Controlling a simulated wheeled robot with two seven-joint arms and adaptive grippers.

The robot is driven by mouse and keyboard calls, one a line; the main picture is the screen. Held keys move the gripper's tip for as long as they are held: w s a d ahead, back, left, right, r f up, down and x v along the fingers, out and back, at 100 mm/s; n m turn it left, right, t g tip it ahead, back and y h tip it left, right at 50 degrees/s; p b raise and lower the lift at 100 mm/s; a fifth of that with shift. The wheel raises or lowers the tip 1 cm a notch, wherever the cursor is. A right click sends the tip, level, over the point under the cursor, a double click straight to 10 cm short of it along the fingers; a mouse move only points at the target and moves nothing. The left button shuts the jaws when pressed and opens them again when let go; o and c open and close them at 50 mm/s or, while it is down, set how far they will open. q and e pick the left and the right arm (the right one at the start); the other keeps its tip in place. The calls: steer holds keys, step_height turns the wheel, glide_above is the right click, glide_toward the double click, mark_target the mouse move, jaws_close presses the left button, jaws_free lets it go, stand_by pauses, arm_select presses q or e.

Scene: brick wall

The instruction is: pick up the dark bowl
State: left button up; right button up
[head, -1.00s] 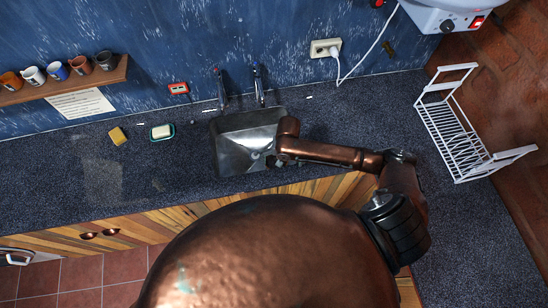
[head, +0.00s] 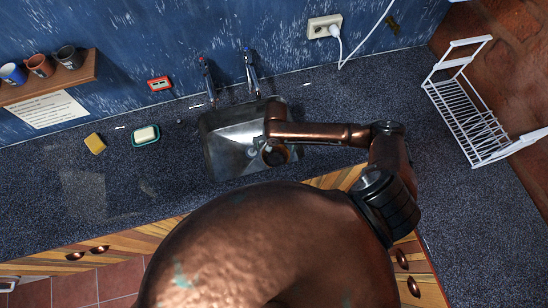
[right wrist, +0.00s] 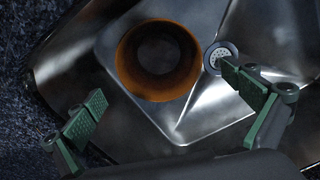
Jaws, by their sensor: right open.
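The dark bowl (right wrist: 158,60) sits in the metal sink (right wrist: 205,110), with a brown-orange rim and a dark inside. In the head view the bowl (head: 277,156) shows partly, as a dark round shape beside my right wrist. My right gripper (right wrist: 161,82) is open and empty. Its two green-padded fingers are spread on either side of the bowl in the right wrist view, apart from it. The right fingertip overlaps the drain in the picture. In the head view the right gripper's fingers are too small to make out. My left gripper is not in view.
Two taps (head: 250,72) stand behind the sink. A soap dish (head: 146,135) and a yellow sponge (head: 95,143) lie on the counter to the left. A white dish rack (head: 468,115) stands to the right. The dark counter (head: 135,185) is mostly clear.

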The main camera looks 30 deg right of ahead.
glide_above(276, 160)
step_height(276, 160, down, 6)
steer(key=shift+f, duration=0.15)
steer(key=shift+c, duration=0.7)
steer(key=c, duration=1.1)
